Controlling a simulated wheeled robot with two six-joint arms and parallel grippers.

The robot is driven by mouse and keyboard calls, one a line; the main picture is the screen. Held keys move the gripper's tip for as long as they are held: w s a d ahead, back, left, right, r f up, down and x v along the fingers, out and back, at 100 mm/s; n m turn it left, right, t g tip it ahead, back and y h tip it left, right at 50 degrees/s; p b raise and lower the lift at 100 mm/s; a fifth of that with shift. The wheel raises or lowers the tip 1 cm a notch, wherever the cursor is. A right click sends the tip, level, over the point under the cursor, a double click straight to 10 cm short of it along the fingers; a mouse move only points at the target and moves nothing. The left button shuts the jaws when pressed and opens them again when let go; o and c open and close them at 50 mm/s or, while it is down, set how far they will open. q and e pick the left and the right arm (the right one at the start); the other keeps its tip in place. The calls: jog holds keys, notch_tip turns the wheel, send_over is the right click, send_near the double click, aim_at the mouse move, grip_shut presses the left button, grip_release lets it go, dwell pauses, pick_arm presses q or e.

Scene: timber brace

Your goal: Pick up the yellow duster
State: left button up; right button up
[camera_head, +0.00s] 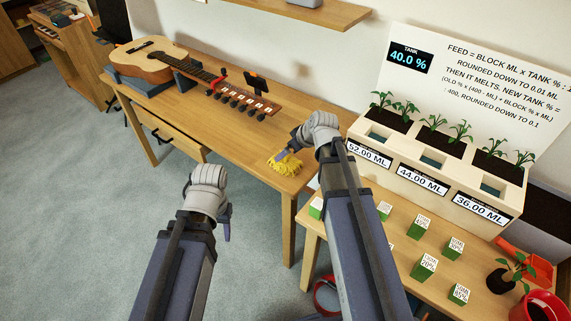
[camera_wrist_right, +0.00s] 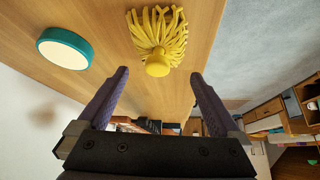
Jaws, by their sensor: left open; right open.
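The yellow duster (camera_head: 285,164) lies on the wooden table near its front right corner. In the right wrist view its strands (camera_wrist_right: 160,28) fan out on the tabletop and its round yellow knob points toward my right gripper (camera_wrist_right: 159,75). That gripper is open, with one finger to each side of the knob's line and nothing held. In the head view my right gripper (camera_head: 291,152) is close beside the duster and partly covers it. My left gripper (camera_head: 226,222) is out over the floor in front of the table, apart from everything and empty.
A teal round object with a pale top (camera_wrist_right: 65,48) stands on the table near the duster. A guitar (camera_head: 150,60) lies across the table's back left. A planter (camera_head: 440,150) and several green blocks (camera_head: 425,266) occupy the bench at right.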

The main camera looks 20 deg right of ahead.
jog(key=shift+b+x, duration=3)
jog(key=shift+x, duration=0.9)
jog(key=shift+a+r, duration=0.1)
jog(key=shift+r, duration=0.1)
jog(key=shift+c, duration=0.2)
jog(key=c, duration=1.2)
notch_tip(320, 180, up, 10)
jog(key=p, duration=1)
